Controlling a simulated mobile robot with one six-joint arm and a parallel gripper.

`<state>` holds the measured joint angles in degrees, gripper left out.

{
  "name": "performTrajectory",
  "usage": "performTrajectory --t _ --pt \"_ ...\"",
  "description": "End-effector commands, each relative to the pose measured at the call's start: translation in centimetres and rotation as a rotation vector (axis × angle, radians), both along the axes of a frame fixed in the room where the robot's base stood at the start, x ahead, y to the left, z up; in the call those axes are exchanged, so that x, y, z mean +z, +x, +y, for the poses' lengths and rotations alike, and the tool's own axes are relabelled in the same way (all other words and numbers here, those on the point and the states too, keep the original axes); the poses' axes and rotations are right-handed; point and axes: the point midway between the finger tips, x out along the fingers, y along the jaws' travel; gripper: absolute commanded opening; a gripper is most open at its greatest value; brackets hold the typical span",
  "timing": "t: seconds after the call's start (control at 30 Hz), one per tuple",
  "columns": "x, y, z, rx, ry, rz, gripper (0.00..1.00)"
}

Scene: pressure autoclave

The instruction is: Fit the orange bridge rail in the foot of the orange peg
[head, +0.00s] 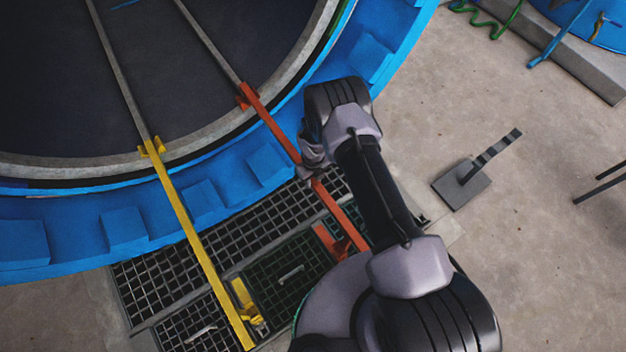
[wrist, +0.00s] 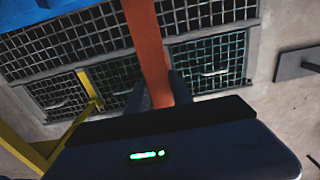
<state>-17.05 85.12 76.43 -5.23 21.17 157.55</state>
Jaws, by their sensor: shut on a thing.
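The orange bridge rail (head: 266,119) slants from the blue autoclave rim down over the floor grating. Its upper end is at an orange bracket (head: 242,101) on the rim. My gripper (head: 312,172) is shut on the rail around its middle; in the wrist view the rail (wrist: 149,45) runs between the fingers (wrist: 158,92). The orange peg (head: 325,241) stands on the grating, left of the rail's lower end. The rail's lower end is close to the peg's foot; I cannot tell whether it sits in it. My arm hides part of the rail.
A yellow rail (head: 189,226) runs parallel on the left, its lower end by a yellow peg (head: 242,297); it also shows in the wrist view (wrist: 30,152). A grey stand (head: 463,184) is on the open concrete floor at right. The blue autoclave rim (head: 205,200) borders the grating.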

Motion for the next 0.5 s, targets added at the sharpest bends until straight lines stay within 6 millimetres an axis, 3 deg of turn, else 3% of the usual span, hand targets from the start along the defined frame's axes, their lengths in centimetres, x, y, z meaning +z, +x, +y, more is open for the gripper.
performTrajectory --t 0.2,0.5 --pt "1.19 0.06 0.02 0.000 0.001 -0.001 0.00" --pt "1.09 0.08 0.02 0.000 0.001 -0.001 0.00"
